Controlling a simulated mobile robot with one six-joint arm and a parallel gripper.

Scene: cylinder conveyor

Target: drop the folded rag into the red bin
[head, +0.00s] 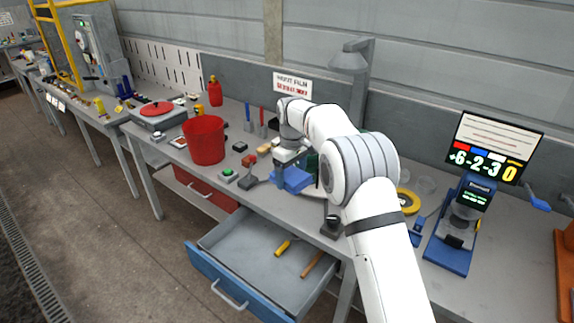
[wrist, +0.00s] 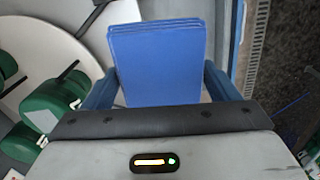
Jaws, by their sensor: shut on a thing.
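The folded blue rag (wrist: 158,62) fills the middle of the wrist view, with stacked layers at its far edge. My gripper (wrist: 160,88) is shut on it, with one blue finger on each side. In the head view the rag (head: 292,181) shows as a blue block below my gripper (head: 288,166), over the middle of the bench; whether it touches the bench is unclear. The red bin (head: 205,142) stands upright on the bench, to the left of my gripper and apart from it. The bin's inside is mostly hidden.
A green-button box (head: 229,175) and small blocks lie between bin and gripper. An open drawer (head: 262,262) juts out below, holding two tools. A lamp (head: 352,62) stands behind my arm. Green cylinders (wrist: 50,105) show left in the wrist view.

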